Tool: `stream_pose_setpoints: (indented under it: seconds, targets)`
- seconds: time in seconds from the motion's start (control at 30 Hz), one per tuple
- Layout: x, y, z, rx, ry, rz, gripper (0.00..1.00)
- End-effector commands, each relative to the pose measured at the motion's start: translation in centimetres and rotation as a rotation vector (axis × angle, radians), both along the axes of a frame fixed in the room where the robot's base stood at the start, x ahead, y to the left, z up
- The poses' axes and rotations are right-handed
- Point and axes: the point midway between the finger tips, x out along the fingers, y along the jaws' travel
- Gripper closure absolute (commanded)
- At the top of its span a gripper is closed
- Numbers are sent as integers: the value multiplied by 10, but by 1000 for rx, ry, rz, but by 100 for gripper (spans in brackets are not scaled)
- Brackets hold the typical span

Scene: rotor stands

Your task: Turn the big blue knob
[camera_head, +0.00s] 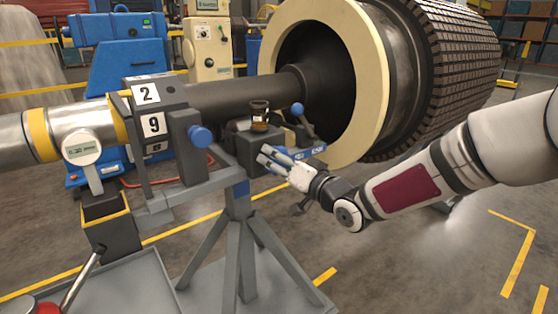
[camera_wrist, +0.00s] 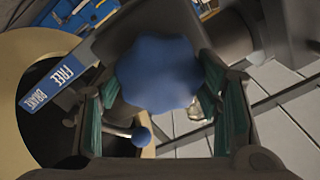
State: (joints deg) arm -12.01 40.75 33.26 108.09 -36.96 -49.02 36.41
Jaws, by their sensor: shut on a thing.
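The big blue knob (camera_wrist: 158,72) has a lobed edge and fills the upper middle of the wrist view. My gripper (camera_wrist: 160,95) has its fingers, with green pads, on the left and right sides of it and is shut on it. In the head view my gripper (camera_head: 269,157) is at the front of a dark block (camera_head: 245,148) on the grey stand. There the fingers hide most of the held knob.
A lever with a blue ball (camera_head: 297,108) and a FREE/BRAKE plate (camera_wrist: 60,81) are close beside my gripper. Another blue knob (camera_head: 200,136) is on the bracket to the left. The large rotor (camera_head: 440,70) stands behind my arm. Floor at front right is clear.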

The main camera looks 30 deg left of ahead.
Motion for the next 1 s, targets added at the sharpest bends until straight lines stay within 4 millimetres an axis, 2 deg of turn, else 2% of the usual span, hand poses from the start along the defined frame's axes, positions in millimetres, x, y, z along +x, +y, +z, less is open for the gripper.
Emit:
stream_pose_setpoints:
  seconds: [0.2, 0.23, 0.3, 0.6, 0.73, 0.87, 1.0]
  targets:
    - [1, 0, 0, 0, -1, -1, 69]
    - [1, 0, 0, 0, -1, -1, 35]
    - [1, 0, 0, 0, -1, -1, 21]
    - [0, 0, 0, -1, -2, 0, 21]
    - [-2, -7, 0, -2, -1, 0, 21]
    - [-9, -24, 0, -2, -2, -2, 21]
    - [-20, -52, 0, -3, -1, -3, 21]
